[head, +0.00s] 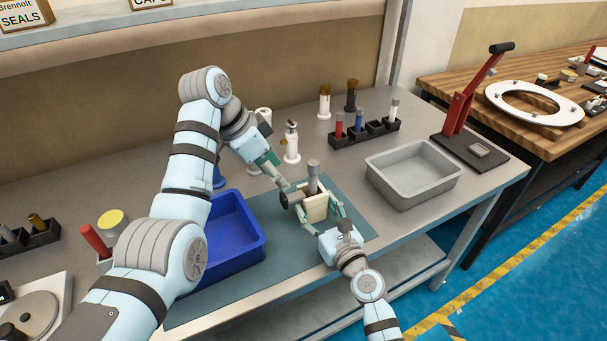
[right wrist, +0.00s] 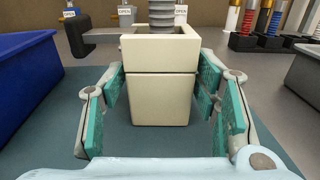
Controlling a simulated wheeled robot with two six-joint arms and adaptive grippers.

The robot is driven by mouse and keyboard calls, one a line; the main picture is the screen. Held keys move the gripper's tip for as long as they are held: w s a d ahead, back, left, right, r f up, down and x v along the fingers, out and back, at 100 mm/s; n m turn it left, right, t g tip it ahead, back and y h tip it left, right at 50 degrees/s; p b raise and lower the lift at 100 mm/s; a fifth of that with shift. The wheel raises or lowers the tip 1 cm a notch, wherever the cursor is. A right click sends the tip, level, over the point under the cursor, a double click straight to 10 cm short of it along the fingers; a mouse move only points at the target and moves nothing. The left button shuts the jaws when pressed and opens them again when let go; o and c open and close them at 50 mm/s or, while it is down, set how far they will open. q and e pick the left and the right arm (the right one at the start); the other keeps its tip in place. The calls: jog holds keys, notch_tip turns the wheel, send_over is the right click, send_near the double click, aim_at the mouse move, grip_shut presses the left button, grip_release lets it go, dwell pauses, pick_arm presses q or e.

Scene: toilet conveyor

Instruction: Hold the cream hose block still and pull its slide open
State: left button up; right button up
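The cream hose block (head: 316,208) stands upright on the blue-grey mat, with a grey ribbed hose (head: 312,170) rising from its top. It also fills the middle of the right wrist view (right wrist: 162,95). A dark round knob (right wrist: 77,41) on a bar sticks out from its left side; I take this for the slide. My right gripper (head: 320,214) has one finger on each side of the block, very close to it; firm contact cannot be made out. My left gripper (head: 284,184) is just above the knob; its finger opening is not clear.
Behind are a black rack (head: 363,133) with coloured parts and a white fitting (head: 291,145). A red press (head: 466,110) stands at the far right.

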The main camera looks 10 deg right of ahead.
jog(key=shift+o, duration=0.8)
